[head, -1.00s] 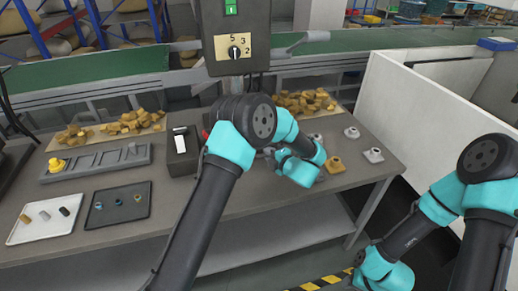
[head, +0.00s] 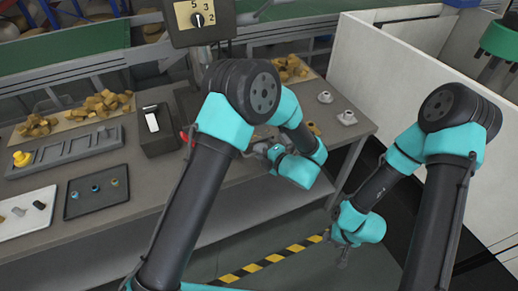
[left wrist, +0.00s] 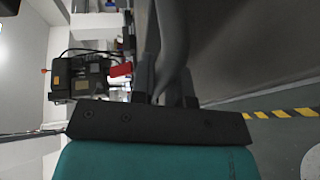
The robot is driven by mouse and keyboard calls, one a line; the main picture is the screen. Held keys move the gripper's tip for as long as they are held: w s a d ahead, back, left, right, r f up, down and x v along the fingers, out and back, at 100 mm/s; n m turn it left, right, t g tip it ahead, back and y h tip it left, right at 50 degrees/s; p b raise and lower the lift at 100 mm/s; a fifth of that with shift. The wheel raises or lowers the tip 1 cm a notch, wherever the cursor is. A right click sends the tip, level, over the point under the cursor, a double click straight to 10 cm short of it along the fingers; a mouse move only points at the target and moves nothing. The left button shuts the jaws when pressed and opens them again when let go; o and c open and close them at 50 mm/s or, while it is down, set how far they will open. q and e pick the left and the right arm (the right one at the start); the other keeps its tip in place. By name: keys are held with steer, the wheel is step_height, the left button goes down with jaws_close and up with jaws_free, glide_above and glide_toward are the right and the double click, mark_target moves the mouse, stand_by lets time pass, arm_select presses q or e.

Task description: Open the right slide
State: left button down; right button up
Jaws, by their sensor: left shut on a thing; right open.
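My left gripper (head: 263,149) is at the front edge of the workbench, partly hidden by my own arm in the head view. In the left wrist view its fingers (left wrist: 168,88) are shut on a dark grey curved piece (left wrist: 172,40). I cannot tell for sure whether this piece belongs to a slide. My right gripper (head: 342,260) is open and empty, low in front of the bench and above the floor. No right slide can be clearly made out in either view.
The bench holds a black box with a white switch (head: 152,122), a dark tray (head: 97,208), a white tray (head: 40,222) and small metal fixtures (head: 347,117). A dial box (head: 192,22) stands above. A white partition (head: 375,70) is at right. Striped tape (head: 275,260) crosses the floor.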

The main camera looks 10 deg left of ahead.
arm_select(q)
steer(key=c, duration=1.1)
jaws_free()
steer(key=v, duration=0.7)
steer(key=shift+d, duration=0.2)
